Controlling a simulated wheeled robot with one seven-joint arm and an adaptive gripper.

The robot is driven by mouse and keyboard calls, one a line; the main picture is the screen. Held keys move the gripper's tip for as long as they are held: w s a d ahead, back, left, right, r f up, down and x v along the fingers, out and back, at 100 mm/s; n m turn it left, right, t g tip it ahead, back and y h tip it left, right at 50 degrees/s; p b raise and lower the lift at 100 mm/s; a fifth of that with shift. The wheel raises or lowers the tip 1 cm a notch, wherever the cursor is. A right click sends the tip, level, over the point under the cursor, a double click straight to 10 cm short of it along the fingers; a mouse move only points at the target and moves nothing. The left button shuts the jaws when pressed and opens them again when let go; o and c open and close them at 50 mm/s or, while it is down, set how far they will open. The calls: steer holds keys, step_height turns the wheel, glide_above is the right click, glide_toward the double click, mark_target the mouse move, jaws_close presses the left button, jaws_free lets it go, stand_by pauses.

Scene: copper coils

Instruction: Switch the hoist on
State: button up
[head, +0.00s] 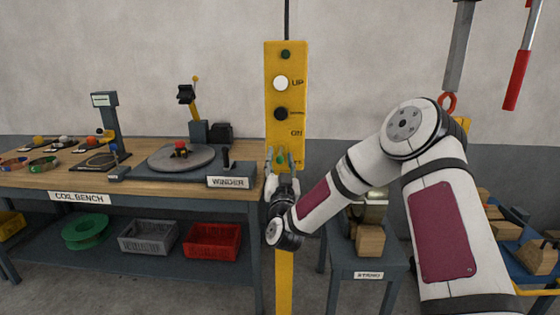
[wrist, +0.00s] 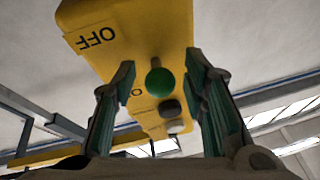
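The hoist's yellow control box (head: 272,62) hangs in the middle of the head view. Its white UP button (head: 281,83) and black button (head: 281,113) sit above the ON label. A green switch knob (head: 281,158) is low on the box, near the partly covered OFF label. My gripper (head: 280,152) is at the lower end of the box, its fingers on either side of the knob. In the wrist view, my open gripper (wrist: 162,64) has the green knob (wrist: 159,82) between its fingers, with gaps on both sides. I cannot tell which way the switch is set.
The coil bench (head: 120,180) with a winder (head: 180,158) stands on the left, close to the box. A small grey table (head: 368,262) with wooden blocks stands behind my arm. A yellow post (head: 284,285) shows below the box. Tools hang at the upper right.

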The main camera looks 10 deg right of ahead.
jaws_close()
steer(key=r+g+p, duration=0.1)
steer(key=p, duration=0.1)
steer(key=g+p, duration=0.1)
steer(key=p, duration=0.1)
steer(key=shift+s+r+p, duration=0.3)
steer(key=shift+r+p, duration=0.1)
steer(key=g+p, duration=0.1)
steer(key=r+g+p, duration=0.1)
steer(key=p, duration=0.1)
steer(key=shift+a+m+g+p, duration=0.1)
steer(key=shift+m+g+p, duration=0.2)
steer(key=shift+r+g+y+p, duration=0.45)
steer(key=shift+g+y+p, duration=0.05)
steer(key=shift+g+p, duration=0.6)
steer(key=shift+w+r+g+y+p, duration=0.2)
steer(key=shift+w+g+y+p, duration=0.1)
steer(key=shift+g+p, duration=0.55)
steer(key=shift+g, duration=0.25)
